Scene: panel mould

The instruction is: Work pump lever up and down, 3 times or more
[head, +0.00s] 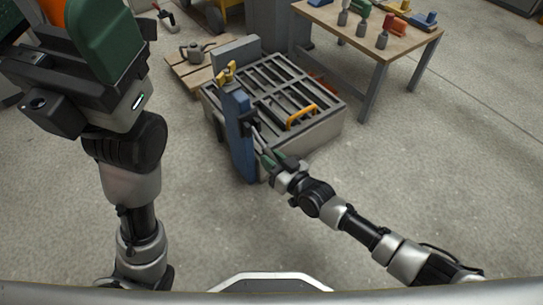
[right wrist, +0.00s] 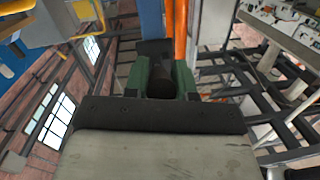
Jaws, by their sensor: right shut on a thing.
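My right gripper (head: 268,161) is at the front of the mould, beside the blue upright panel. In the right wrist view its green fingers (right wrist: 162,80) are shut around a dark, rounded grip, the end of the pump lever (right wrist: 160,82). In the head view the gripper mostly hides the lever; a thin grey rod runs up from it toward a black bracket (head: 249,123) on the blue panel (head: 240,140). My left gripper (head: 104,38) is large and close at the upper left, away from the mould; its fingertips are not clear.
The grey mould box (head: 318,130) has a dark slatted grid and an orange handle (head: 301,117). A pallet with a watering can (head: 193,52) stands behind left, a wooden table (head: 345,32) behind right. The front floor is clear.

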